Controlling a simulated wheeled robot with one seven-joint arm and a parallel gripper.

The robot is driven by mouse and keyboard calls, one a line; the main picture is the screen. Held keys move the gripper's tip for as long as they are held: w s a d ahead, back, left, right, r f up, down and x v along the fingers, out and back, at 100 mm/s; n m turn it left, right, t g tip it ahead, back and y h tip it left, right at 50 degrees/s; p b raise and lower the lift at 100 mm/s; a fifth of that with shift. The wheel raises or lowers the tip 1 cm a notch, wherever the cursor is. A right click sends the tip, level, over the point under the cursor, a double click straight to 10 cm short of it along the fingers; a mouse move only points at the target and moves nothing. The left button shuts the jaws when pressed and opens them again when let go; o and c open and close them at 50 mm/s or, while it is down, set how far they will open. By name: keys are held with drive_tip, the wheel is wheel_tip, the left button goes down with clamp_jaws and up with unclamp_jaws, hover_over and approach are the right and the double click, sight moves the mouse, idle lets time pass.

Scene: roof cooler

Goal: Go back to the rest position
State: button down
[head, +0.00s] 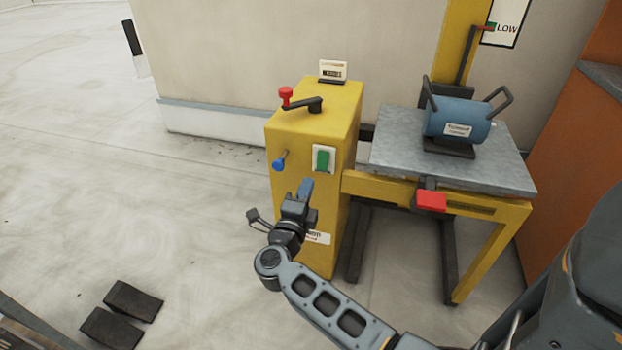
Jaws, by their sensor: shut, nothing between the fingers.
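My gripper (305,187) is at the end of my grey arm, near the middle of the head view. Its fingers are shut and empty. It points toward the front of a yellow control box (285,135), just below the green switch (322,160) on a white plate. A blue knob (280,161) sits to the upper left of the fingers. I cannot tell from this one view how far the fingers are from the box. My gripper and arm hide part of the lower box front and a white label there.
A red knob (286,94) and black lever (305,104) top the box. Right of it, a yellow-framed table (395,165) holds a blue motor (458,122); a red pedal-like piece (431,201) juts out. Black wedges (133,300) lie lower left. The floor (90,180) left is mostly clear.

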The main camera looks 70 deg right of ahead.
drive_tip(key=shift+a+r, duration=0.1)
drive_tip(key=shift+a, duration=0.55)
drive_tip(key=s+a+r+n+t+y+p, duration=0.2)
drive_tip(key=s+a+r+n+t+y, duration=0.2)
drive_tip(key=a+n, duration=0.6)
drive_tip(key=s+a+r+n+t+y+p, duration=0.3)
drive_tip(key=s+a+r+n+t+y, duration=0.2)
drive_tip(key=n, duration=0.8)
drive_tip(key=s+a+r+n+t+y+p, duration=0.3)
drive_tip(key=s+a+r+n+y, duration=0.6)
drive_tip(key=s+a+n, duration=0.3)
drive_tip(key=a+t+y, duration=0.1)
drive_tip(key=a, duration=0.2)
drive_tip(key=shift+a, duration=0.3)
drive_tip(key=shift+d+r, duration=0.1)
drive_tip(key=shift+d, duration=0.05)
